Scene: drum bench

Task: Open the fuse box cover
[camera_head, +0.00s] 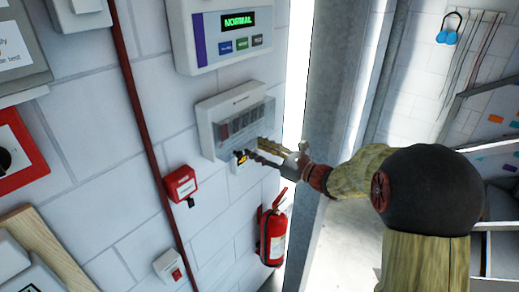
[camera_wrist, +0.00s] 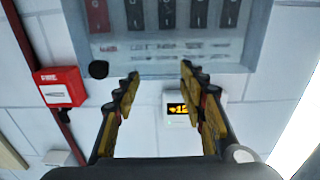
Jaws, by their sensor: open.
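The fuse box (camera_head: 206,112) is a white box on the wall with a clear, see-through cover (camera_head: 240,126) over a row of dark switches. In the wrist view the cover (camera_wrist: 170,52) fills the top, with dark and red switches behind it, and looks closed. My gripper (camera_head: 256,150) is just below the box's lower edge at its right part. In the wrist view my gripper (camera_wrist: 158,72) is open and empty, its two fingers apart and pointing up at the cover's lower edge. I cannot tell whether a fingertip touches the cover.
A small display with orange digits (camera_wrist: 178,110) sits below the box, near the right finger. A red call box (camera_wrist: 60,87) is to the left. A panel reading NORMAL (camera_head: 232,38) is above. A fire extinguisher (camera_head: 273,234) hangs below; a grey column (camera_head: 335,80) stands right.

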